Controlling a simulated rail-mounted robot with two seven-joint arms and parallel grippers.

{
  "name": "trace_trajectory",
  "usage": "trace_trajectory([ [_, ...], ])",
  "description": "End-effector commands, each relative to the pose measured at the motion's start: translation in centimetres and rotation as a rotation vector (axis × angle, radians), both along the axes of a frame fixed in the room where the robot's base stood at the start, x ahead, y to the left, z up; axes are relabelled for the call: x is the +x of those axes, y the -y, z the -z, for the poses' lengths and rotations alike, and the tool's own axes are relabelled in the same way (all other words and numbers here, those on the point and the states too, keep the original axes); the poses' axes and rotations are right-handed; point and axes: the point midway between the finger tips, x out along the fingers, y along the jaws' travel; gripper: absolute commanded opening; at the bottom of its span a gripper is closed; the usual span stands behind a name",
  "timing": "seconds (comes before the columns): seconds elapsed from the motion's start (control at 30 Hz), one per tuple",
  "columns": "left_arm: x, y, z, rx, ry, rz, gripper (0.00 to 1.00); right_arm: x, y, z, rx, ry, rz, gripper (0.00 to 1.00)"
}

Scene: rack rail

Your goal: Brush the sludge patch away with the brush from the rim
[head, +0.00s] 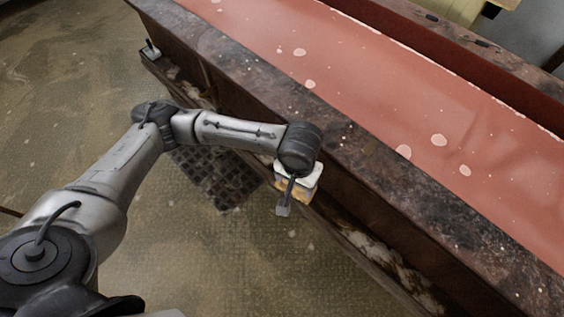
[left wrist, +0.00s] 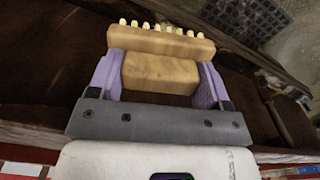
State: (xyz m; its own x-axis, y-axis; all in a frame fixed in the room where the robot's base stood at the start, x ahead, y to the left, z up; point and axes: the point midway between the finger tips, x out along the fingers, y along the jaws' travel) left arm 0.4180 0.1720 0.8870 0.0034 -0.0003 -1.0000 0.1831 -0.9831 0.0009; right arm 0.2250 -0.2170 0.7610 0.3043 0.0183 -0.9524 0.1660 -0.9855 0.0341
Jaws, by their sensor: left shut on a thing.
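My left gripper (head: 293,184) hangs beside the outer wall of the long trough, below its rim (head: 352,140). In the left wrist view its purple fingers (left wrist: 160,76) are shut on the wooden brush (left wrist: 160,72). The brush has a tan block and a wider head with a row of pale bristles pointing away from me. In the head view only a small tan part of the brush shows under the wrist. I cannot pick out a sludge patch with certainty; pale spots (head: 439,140) dot the red surface (head: 390,95) inside the trough. My right gripper is not in view.
A lower ledge with whitish debris (head: 385,260) runs along the trough's outer side. A small dark fixture with a pale part (head: 151,50) stands at the ledge's far end. A dark grating (head: 215,178) lies in the floor. The stained floor (head: 90,70) at left is mostly clear.

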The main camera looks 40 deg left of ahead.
Motion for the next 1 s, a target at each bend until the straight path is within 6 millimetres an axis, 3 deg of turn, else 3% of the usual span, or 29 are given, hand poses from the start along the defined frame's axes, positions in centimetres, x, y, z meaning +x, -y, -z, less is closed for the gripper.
trace_trajectory([
  [0.03, -0.1, 0.1, 3.6, -0.001, -0.004, -0.008, 0.35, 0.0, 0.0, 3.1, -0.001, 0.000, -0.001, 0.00],
  [0.1, 1.1, -0.3, 6.4, -0.001, -0.002, -0.053, 0.35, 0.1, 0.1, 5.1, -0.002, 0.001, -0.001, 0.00],
  [0.47, 5.9, -2.7, 17.7, 0.000, -0.002, -0.242, 0.35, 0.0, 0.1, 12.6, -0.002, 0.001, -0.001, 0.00],
  [0.67, 10.6, -6.6, 20.8, -0.005, 0.006, -0.266, 0.35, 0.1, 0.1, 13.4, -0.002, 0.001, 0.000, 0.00],
  [0.8, 14.1, -11.1, 24.0, -0.007, 0.010, -0.224, 0.35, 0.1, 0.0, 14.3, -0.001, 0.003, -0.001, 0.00],
  [1.0, 16.1, -15.8, 26.9, -0.004, 0.009, -0.172, 0.35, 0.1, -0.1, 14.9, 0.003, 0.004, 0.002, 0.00],
])
